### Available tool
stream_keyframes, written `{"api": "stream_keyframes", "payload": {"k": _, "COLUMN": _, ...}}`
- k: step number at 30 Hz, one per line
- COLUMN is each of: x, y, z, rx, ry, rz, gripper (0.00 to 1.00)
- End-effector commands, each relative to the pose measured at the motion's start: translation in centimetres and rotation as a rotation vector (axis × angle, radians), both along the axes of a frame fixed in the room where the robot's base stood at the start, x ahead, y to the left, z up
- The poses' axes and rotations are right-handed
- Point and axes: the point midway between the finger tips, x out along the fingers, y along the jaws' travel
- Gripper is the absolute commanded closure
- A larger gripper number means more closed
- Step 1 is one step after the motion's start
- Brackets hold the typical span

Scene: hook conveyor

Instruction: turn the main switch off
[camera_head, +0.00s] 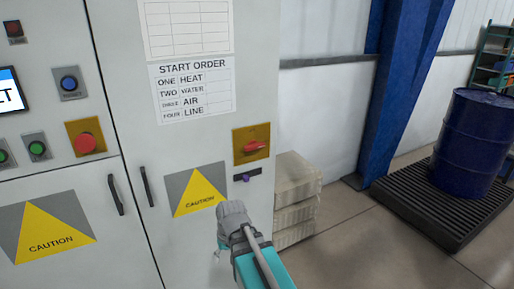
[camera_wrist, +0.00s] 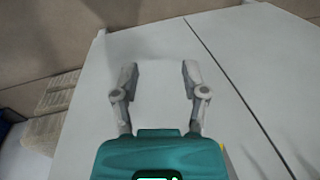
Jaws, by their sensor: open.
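The main switch (camera_head: 254,145) is a red rotary handle on a square yellow plate, on the front of the grey cabinet near its right edge. Its handle lies roughly horizontal, slightly tilted. My gripper (camera_wrist: 160,76) is open and empty in the wrist view, with the pale cabinet face beyond its two fingers. In the head view my arm's grey end is below and left of the switch, apart from it, beside the caution sign; the fingers are not clear there. The switch is not visible in the wrist view.
A small dark plate with a purple knob (camera_head: 244,178) sits just below the switch. A yellow caution sign (camera_head: 199,192), door handle (camera_head: 146,186) and start-order sheet (camera_head: 192,90) are on the cabinet. Pale stacked blocks (camera_head: 296,190) stand right of it. A blue drum (camera_head: 474,145) stands farther right.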

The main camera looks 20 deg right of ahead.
Motion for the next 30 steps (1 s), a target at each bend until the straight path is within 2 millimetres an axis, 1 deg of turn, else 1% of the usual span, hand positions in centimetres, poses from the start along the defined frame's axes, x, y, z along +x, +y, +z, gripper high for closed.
{"api": "stream_keyframes", "payload": {"k": 1, "x": 1.1, "y": -0.6, "z": 0.5, "rx": 0.042, "ry": -0.004, "rz": -0.024, "gripper": 0.43}}
{"api": "stream_keyframes", "payload": {"k": 5, "x": 3.3, "y": -1.9, "z": 1.6, "rx": 0.178, "ry": -0.024, "rz": -0.091, "gripper": 0.43}}
{"api": "stream_keyframes", "payload": {"k": 8, "x": 5.2, "y": -3.3, "z": 2.8, "rx": 0.293, "ry": -0.046, "rz": -0.145, "gripper": 0.43}}
{"api": "stream_keyframes", "payload": {"k": 14, "x": 8.8, "y": -6.9, "z": 6.0, "rx": 0.52, "ry": -0.111, "rz": -0.251, "gripper": 0.43}}
{"api": "stream_keyframes", "payload": {"k": 17, "x": 10.4, "y": -9.3, "z": 7.8, "rx": 0.631, "ry": -0.152, "rz": -0.302, "gripper": 0.43}}
{"api": "stream_keyframes", "payload": {"k": 23, "x": 13.1, "y": -15.2, "z": 12.0, "rx": 0.85, "ry": -0.253, "rz": -0.397, "gripper": 0.43}}
{"api": "stream_keyframes", "payload": {"k": 26, "x": 14.1, "y": -18.6, "z": 14.3, "rx": 0.956, "ry": -0.313, "rz": -0.441, "gripper": 0.43}}
{"api": "stream_keyframes", "payload": {"k": 27, "x": 14.4, "y": -20.1, "z": 15.3, "rx": 0.998, "ry": -0.339, "rz": -0.457, "gripper": 0.43}}
{"api": "stream_keyframes", "payload": {"k": 29, "x": 14.8, "y": -22.3, "z": 16.7, "rx": 1.058, "ry": -0.377, "rz": -0.48, "gripper": 0.43}}
{"api": "stream_keyframes", "payload": {"k": 30, "x": 14.9, "y": -23.8, "z": 17.6, "rx": 1.096, "ry": -0.402, "rz": -0.495, "gripper": 0.43}}
